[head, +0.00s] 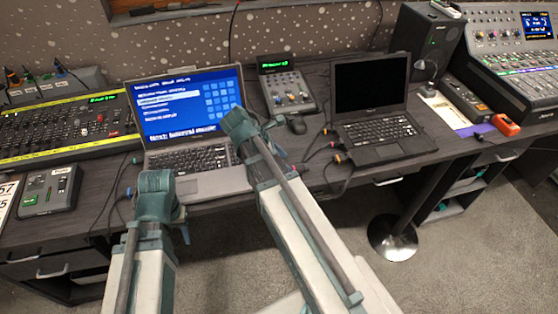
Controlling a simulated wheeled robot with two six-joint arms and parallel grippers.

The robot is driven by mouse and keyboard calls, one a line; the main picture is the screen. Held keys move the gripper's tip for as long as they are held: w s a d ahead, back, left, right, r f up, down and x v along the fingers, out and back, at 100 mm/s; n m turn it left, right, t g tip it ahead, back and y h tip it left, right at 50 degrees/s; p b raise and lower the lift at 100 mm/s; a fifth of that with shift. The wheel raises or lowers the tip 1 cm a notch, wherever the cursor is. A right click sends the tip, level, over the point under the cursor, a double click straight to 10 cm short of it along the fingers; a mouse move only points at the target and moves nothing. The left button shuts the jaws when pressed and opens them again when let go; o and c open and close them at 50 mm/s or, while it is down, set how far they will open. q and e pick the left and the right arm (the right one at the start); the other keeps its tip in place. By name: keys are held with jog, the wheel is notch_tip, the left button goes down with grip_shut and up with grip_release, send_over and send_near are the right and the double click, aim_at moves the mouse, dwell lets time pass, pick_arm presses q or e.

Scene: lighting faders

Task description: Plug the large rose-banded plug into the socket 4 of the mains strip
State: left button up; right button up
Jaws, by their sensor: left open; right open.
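I cannot make out a rose band on any plug in the head view. Small cable ends with coloured bands lie near the desk's front edge, including an orange-banded one (338,158) by the right laptop. A grey box with several plugs and cables in its top (55,84) stands at the back left; I cannot tell whether it is the mains strip, and no socket numbers are readable. My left gripper (184,226) is open, small and partly hidden by its arm, in front of the desk. My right gripper (279,153) is open, by the left laptop's right edge.
A blue-screened laptop (190,105) and a dark-screened laptop (372,85) stand on the dark desk. A yellow-edged fader console (60,130) is at left, a small fader unit (288,90) at centre, a large mixer (515,70) and speaker (425,42) at right. Cables cross the front edge.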

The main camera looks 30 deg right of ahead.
aim_at(293, 167)
pick_arm(q)
jog(key=shift+f+b, duration=1.7)
jog(key=shift+f, duration=0.5)
pick_arm(e)
jog(key=shift+x, duration=2.65)
grip_shut()
pick_arm(q)
jog(key=shift+r, duration=0.15)
pick_arm(e)
jog(key=shift+r, duration=0.15)
notch_tip(293, 167, up, 5)
jog(key=p, duration=0.5)
pick_arm(q)
notch_tip(293, 167, up, 5)
jog(key=shift+f, duration=0.1)
